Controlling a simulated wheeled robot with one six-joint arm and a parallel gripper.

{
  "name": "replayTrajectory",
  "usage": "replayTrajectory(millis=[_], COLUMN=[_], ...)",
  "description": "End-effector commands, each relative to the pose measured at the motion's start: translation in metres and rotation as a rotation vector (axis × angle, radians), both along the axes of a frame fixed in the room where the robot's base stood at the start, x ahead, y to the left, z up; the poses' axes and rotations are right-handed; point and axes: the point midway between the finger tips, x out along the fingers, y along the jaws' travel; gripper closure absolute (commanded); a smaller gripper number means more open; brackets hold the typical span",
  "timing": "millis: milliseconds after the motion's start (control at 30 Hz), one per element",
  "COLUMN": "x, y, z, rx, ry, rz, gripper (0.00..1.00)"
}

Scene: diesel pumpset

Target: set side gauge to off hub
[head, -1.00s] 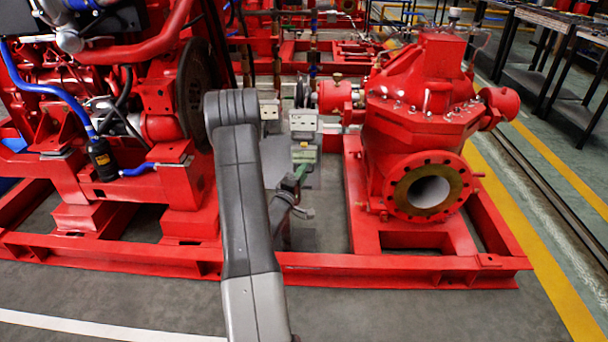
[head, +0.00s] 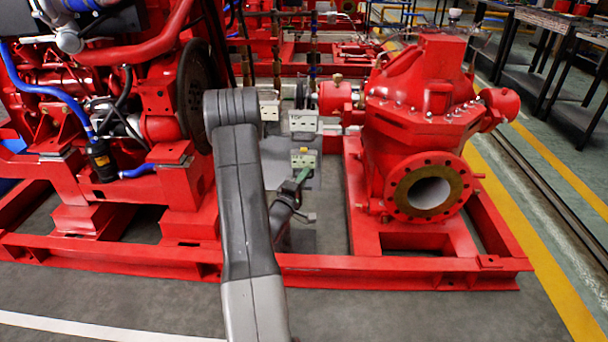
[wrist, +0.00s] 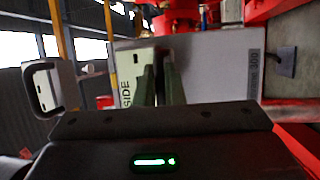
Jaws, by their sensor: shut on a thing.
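The side gauge, a pale grey-green box with a yellow patch on top, shows in the head view (head: 304,158) below the coupling. In the wrist view its face (wrist: 133,65) bears the letters "SIDE". My gripper (head: 299,181) has its green fingers closed on the gauge's lower part; they also show in the wrist view (wrist: 160,82). The hub area (head: 300,95) is between the engine and the pump, partly hidden by grey boxes. A clear gap separates the gauge from the grey box (head: 303,121) above it.
Another grey box (head: 269,109) is left of the coupling. The red pump (head: 420,125) stands to the right, the engine flywheel (head: 195,95) to the left. The red base frame (head: 400,270) runs along the front. A grey panel (wrist: 215,65) fills the wrist view's middle right.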

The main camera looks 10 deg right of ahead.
Motion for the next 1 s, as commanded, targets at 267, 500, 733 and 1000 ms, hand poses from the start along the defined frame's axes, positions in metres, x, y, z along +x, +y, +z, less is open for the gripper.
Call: replayTrajectory(millis=[267, 500, 733, 1000], x=[-0.023, -0.023, -0.023, -0.028], y=[0.007, 0.007, 0.006, 0.012], z=[0.0, -0.001, -0.001, -0.002], rx=[-0.001, -0.001, -0.001, -0.001], ry=[0.002, 0.004, 0.003, 0.005], rz=[0.004, 0.002, 0.003, 0.005], gripper=[1.0, 0.87, 0.7, 0.7])
